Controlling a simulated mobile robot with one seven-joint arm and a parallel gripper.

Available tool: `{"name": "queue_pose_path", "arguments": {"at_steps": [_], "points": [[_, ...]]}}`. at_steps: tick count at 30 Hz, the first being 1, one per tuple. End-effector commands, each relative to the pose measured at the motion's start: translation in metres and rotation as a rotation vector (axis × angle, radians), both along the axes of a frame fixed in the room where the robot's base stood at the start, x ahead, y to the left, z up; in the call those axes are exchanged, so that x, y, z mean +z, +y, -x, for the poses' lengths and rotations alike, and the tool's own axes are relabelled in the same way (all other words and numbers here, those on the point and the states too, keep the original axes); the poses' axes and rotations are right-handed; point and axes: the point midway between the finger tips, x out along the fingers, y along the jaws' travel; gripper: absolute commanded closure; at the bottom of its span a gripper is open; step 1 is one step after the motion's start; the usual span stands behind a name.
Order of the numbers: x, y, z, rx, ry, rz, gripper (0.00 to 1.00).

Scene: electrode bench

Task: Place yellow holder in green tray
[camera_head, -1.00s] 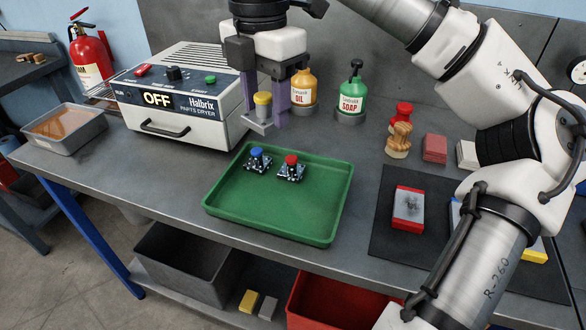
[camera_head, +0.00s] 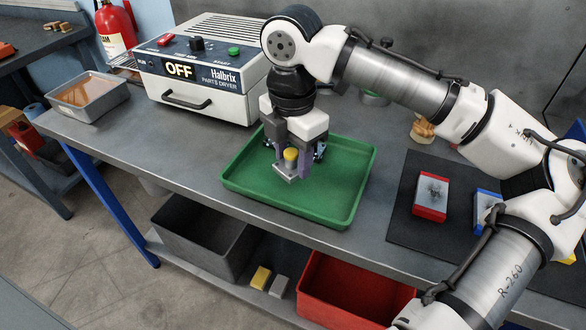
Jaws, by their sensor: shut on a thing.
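My gripper (camera_head: 290,170) is shut on the yellow holder (camera_head: 291,156), a small yellow-topped piece with a grey base. I cannot tell whether the holder's base touches the tray floor. The green tray lies on the grey bench. Two holders with dark boards stand in its back part; they are mostly hidden behind my gripper, with only dark and blue bits of them (camera_head: 320,150) showing.
The Halbrix parts dryer (camera_head: 205,80), marked OFF, stands behind and left of the tray. A grey bin with amber liquid (camera_head: 90,97) is at far left. A black mat (camera_head: 408,232) with a red-framed block (camera_head: 431,196) lies right. The tray's right half is clear.

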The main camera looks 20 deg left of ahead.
Motion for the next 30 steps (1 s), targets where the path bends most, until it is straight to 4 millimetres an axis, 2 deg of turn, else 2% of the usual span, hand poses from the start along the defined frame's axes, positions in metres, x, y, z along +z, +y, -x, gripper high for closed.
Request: {"name": "queue_pose_path", "arguments": {"at_steps": [3,7,20,21,26,30], "points": [[-0.019,-0.001,0.0,-0.001,0.001,0.003,0.97],[-0.035,-0.001,0.0,0.0,0.001,0.002,0.97],[-0.042,0.0,0.0,0.0,0.002,-0.001,0.97],[-0.042,0.0,0.0,0.0,0.001,0.0,0.52],[-0.042,0.0,0.0,0.0,0.001,0.0,0.33],[-0.042,0.0,0.0,0.0,0.001,0.0,0.33]]}}
